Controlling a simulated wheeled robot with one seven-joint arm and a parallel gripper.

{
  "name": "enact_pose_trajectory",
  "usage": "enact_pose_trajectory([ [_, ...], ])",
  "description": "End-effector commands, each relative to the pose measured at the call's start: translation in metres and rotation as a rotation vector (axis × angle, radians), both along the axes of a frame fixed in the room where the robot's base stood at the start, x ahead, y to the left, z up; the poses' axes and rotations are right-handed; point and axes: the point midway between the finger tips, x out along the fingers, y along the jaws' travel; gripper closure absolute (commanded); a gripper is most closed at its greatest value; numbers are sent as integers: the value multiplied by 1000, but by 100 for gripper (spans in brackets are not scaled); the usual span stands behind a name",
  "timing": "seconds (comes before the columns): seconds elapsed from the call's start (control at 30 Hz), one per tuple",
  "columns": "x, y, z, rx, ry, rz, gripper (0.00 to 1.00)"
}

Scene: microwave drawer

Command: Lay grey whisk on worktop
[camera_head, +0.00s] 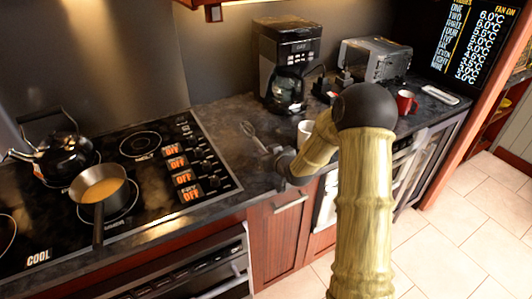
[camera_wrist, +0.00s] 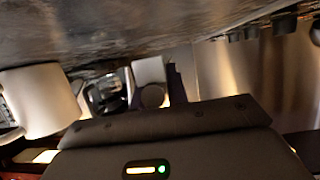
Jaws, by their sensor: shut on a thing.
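The grey whisk (camera_head: 250,131) is in the head view, over the dark worktop (camera_head: 228,118) to the right of the hob. Its wire head points up and left, away from my gripper (camera_head: 270,151). My gripper is shut on the whisk at its handle end, low over the worktop near the front edge. I cannot tell whether the whisk touches the surface. In the wrist view the dark gripper body fills the bottom; the fingertips and whisk are not clearly visible there.
A white mug (camera_head: 305,132) stands just right of my gripper, partly hidden by my arm. A coffee maker (camera_head: 286,65), a toaster oven (camera_head: 374,59) and a red mug (camera_head: 405,102) stand farther right. The hob (camera_head: 150,145) holds a kettle (camera_head: 67,150) and a saucepan (camera_head: 99,190).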

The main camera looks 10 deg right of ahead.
Motion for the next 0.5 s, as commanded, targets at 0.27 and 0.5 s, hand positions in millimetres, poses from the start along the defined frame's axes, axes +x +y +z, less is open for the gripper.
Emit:
enact_pose_trajectory([
  [0.27,0,0,-22,0,-1,0,100],
  [0.5,0,0,-24,0,-1,0,100],
])
